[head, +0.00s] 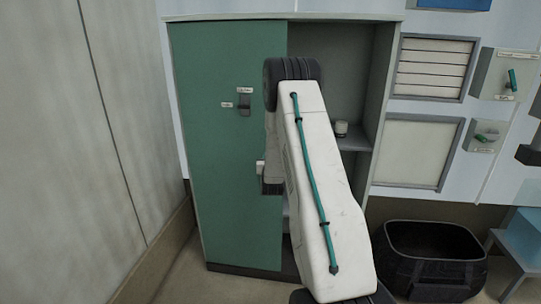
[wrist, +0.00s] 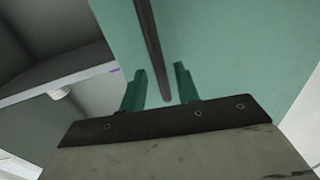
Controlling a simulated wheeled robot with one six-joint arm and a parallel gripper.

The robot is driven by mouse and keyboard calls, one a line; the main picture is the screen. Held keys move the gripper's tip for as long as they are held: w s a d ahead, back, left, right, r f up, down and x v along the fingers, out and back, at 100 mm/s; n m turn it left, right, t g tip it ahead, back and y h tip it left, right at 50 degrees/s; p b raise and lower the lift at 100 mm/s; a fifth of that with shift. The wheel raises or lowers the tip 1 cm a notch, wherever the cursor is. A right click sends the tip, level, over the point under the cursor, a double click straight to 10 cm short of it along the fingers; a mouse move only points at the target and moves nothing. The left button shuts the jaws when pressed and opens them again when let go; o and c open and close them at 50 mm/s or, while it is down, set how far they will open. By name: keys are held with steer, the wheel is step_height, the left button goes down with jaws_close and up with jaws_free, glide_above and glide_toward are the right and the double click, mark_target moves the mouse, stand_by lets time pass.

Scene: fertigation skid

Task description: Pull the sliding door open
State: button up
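The green sliding door (head: 225,190) covers the left part of a grey cabinet in the head view. The cabinet's right part stands open. In the wrist view the door (wrist: 230,50) fills the upper right, with a long dark bar (wrist: 149,45) on it, which looks like its handle. My gripper (wrist: 160,68) is open, its two green fingers apart and pointing at the door. The bar's lower end lies between the fingers in the picture, with gaps showing on both sides. I cannot tell how deep the fingers reach. My arm hides the gripper and bar in the head view.
A small grey fitting (head: 244,103) with labels sits on the door. A shelf (head: 352,143) in the open part holds a small pale cup (head: 341,128). A black basket (head: 430,255) and a blue stool (head: 522,240) stand at right. A wall (head: 60,150) is close on the left.

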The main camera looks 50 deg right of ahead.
steer(key=v, duration=0.4)
steer(key=shift+s+a, duration=0.1)
stand_by(0.4)
